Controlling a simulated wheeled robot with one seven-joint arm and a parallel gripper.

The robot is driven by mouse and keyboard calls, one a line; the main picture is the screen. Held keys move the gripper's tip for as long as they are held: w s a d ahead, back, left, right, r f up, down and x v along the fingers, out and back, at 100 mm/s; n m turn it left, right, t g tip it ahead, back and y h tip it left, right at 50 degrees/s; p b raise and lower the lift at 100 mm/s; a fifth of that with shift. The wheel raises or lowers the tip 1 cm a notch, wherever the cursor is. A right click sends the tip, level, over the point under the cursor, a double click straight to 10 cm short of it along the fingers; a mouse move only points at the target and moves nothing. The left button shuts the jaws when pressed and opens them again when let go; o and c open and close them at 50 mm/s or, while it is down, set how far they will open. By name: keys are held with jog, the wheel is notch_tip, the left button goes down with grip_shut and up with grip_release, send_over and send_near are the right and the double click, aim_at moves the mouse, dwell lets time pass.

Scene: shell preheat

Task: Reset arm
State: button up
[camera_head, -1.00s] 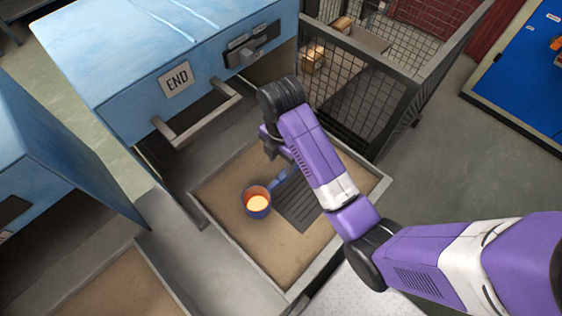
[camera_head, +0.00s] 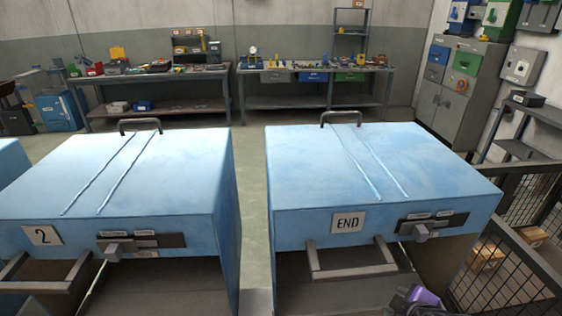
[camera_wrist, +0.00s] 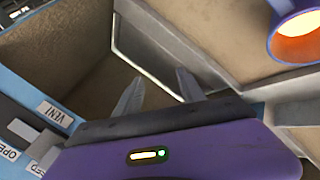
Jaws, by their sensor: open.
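My gripper (camera_wrist: 160,90) is open in the wrist view, with its two grey fingers apart and nothing between them. A blue cup with a glowing orange inside (camera_wrist: 300,32) is at the top right of the wrist view, apart from the fingers and partly cut off by the frame. In the head view only a small purple and black part of my arm shows at the bottom edge, right of centre. The fingers are not visible there.
A blue box marked END (camera_head: 370,165) with a front handle (camera_head: 352,262) stands at centre right; another marked 2 (camera_head: 120,180) stands left. A mesh cage (camera_head: 510,260) is at the right. Workbenches (camera_head: 320,75) line the back wall, with open floor before them.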

jog(key=s+a+r+m+t+b, duration=0.1)
jog(key=s+a+r+m+t, duration=0.25)
jog(key=s, duration=0.55)
jog(key=s+a+r+m+t, duration=0.2)
jog(key=s+a+r+m, duration=0.15)
jog(key=s, duration=0.55)
jog(key=s+a+r+m+t+b, duration=0.1)
jog(key=s+a+r+m+t, duration=0.25)
jog(key=s, duration=0.55)
jog(key=s+f+n+g+y, duration=0.1)
jog(key=s+g, duration=0.1)
jog(key=s, duration=0.5)
jog(key=shift+s+a+f+y+b, duration=0.3)
jog(key=shift+s+f+b, duration=0.05)
jog(key=shift+s, duration=0.05)
jog(key=shift+c, duration=0.5)
